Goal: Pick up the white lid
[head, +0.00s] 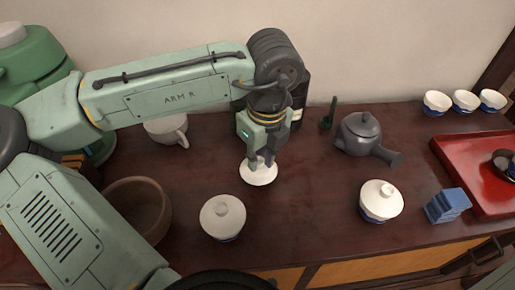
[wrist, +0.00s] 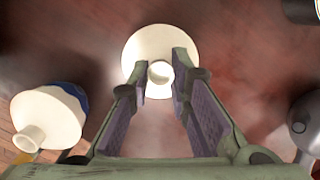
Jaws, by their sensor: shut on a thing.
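The white lid (head: 258,175) is a round disc with a small knob, near the middle of the table in the head view. In the wrist view the lid (wrist: 150,45) lies beyond the fingertips, its knob between them. My gripper (head: 260,162) points down over it and is shut on the knob; it also shows in the wrist view (wrist: 160,78). Part of the lid is hidden behind the fingers in the head view. I cannot tell whether the lid touches the table.
Lidded white bowls stand at front left (head: 223,216) and right (head: 381,201). A brown bowl (head: 137,205) and a white cup (head: 166,130) are on the left.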

